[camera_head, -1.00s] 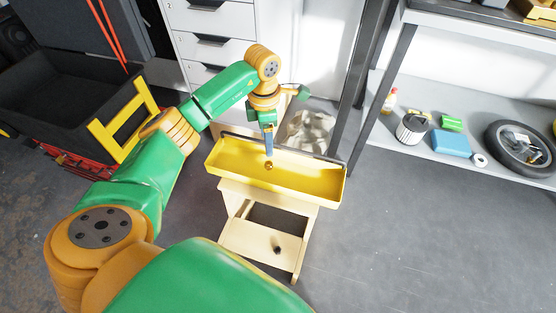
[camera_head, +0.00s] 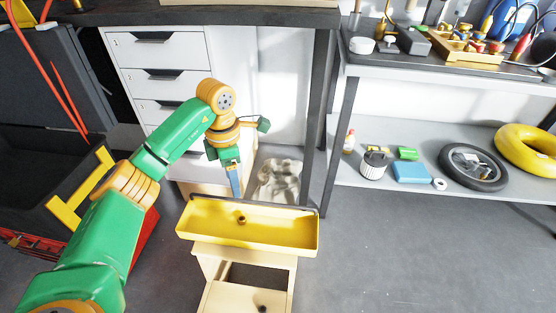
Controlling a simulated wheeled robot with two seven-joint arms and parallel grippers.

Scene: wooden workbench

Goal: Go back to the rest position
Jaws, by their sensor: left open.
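My left gripper (camera_head: 236,188) points down at the back of the yellow tray (camera_head: 285,238), just above its rear edge in the picture. It is open, and I see nothing between its fingers, which show nearly edge-on. A small brass-coloured piece (camera_head: 241,220) lies in the tray, apart from the fingertips. My left arm is still stretched forward from the lower left. My right gripper is out of the picture.
The tray sits on a pale wooden stool (camera_head: 230,299). A white drawer cabinet (camera_head: 165,85) stands behind my arm. A dark crate with a yellow handle (camera_head: 82,190) is at left. A grey shelf (camera_head: 420,172) with several parts is at right. The floor at lower right is clear.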

